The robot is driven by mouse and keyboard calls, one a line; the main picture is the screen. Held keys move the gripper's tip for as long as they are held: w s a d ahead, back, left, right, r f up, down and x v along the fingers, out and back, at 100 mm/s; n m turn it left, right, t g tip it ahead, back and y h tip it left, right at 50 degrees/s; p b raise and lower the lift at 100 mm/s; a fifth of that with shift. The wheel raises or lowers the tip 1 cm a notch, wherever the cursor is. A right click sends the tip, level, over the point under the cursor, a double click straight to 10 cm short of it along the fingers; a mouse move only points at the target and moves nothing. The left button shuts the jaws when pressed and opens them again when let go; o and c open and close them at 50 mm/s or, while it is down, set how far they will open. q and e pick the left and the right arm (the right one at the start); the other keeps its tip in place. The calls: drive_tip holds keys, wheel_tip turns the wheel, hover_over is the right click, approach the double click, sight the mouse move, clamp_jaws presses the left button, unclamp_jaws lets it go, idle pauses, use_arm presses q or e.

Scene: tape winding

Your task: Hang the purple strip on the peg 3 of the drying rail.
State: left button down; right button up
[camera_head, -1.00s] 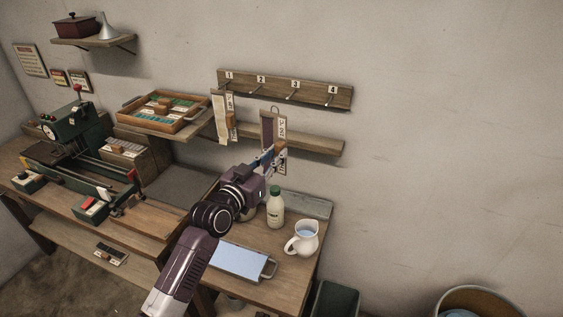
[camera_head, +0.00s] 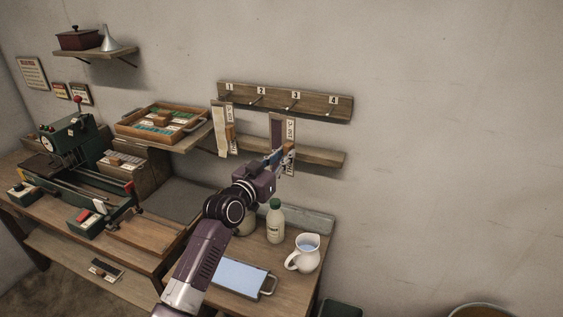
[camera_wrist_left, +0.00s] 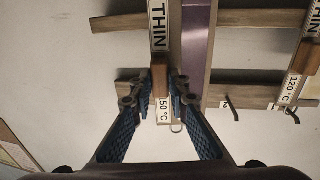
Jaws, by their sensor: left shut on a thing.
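The purple strip (camera_head: 276,128) hangs upright beside a white label card in front of the drying rail (camera_head: 270,96). My left gripper (camera_head: 280,156) is shut on the strip's holder, at a brown block below the label. A wire loop (camera_wrist_left: 177,127) shows at the holder's end. Peg 3 (camera_head: 290,108) is close to the strip's top; I cannot tell whether the loop is around it. My right gripper is out of view.
A cream strip (camera_head: 220,133) hangs under peg 1. A wooden ledge (camera_head: 320,156) runs below the rail, behind the held strip. On the bench stand a bottle (camera_head: 275,221), a white jug (camera_head: 303,254) and a blue-topped tray (camera_head: 240,277). Peg 4 (camera_head: 330,114) looks free.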

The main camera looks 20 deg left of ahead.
use_arm(q)
drive_tip(key=shift+a+b+x, duration=0.2)
drive_tip(key=shift+b+x, duration=0.4)
drive_tip(key=shift+x, duration=0.3)
drive_tip(key=shift+a+b+x, duration=0.15)
drive_tip(key=shift+b+x, duration=0.4)
drive_tip(key=shift+x, duration=0.3)
drive_tip(key=shift+w+d+f+b, duration=0.1)
drive_tip(key=shift+w+f+b, duration=0.1)
drive_tip(key=shift+w+b, duration=0.35)
drive_tip(key=shift+w+f+b, duration=0.2)
drive_tip(key=shift+w+b, duration=0.35)
